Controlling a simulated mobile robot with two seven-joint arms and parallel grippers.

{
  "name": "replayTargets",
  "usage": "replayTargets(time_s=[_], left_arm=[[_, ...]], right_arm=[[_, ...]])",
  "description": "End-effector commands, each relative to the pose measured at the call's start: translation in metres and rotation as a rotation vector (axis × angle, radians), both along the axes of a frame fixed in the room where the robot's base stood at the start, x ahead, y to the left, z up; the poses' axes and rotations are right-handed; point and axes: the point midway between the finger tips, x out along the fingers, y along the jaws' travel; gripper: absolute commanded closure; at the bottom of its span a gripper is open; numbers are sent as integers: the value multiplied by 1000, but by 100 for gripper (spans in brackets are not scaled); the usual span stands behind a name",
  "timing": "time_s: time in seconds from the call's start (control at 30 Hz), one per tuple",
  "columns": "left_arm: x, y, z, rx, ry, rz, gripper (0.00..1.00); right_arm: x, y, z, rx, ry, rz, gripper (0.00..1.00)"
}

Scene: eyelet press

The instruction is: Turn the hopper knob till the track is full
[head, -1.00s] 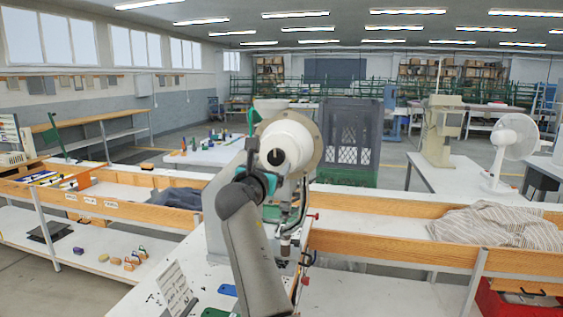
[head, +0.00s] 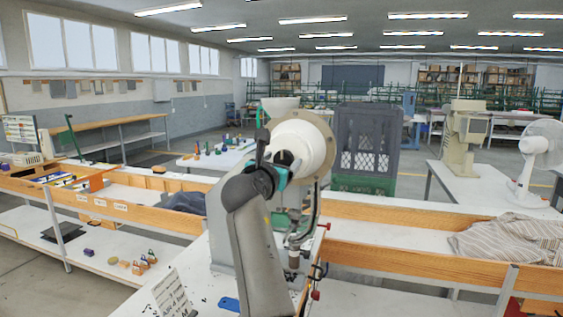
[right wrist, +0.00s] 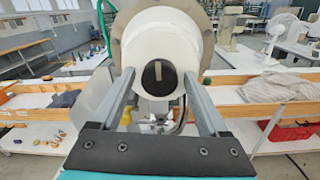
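The white hopper drum (head: 312,143) of the press faces me; in the right wrist view its round end (right wrist: 160,38) fills the upper middle. The dark round knob (right wrist: 158,76) with a pale bar sits at the drum's near end. My right gripper (right wrist: 158,82) is open, with one finger on each side of the knob and visible gaps to it. In the head view the right gripper (head: 276,160) is at the drum's near end and partly covers the knob. I cannot make out the track or how full it is. My left gripper is out of view.
Wooden-edged shelves run along both sides. A striped cloth (head: 510,238) lies on the right shelf. A dark crate (head: 368,140) stands behind the press.

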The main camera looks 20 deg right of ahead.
Motion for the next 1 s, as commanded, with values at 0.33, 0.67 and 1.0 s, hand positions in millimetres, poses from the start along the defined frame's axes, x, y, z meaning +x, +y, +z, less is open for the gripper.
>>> replayTargets(time_s=[0.33,0.67,1.0], left_arm=[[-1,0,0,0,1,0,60],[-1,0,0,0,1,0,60],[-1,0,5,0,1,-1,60]], right_arm=[[0,0,0,0,0,0,63],[0,0,0,0,0,0,99],[0,0,0,44,-30,1,99]])
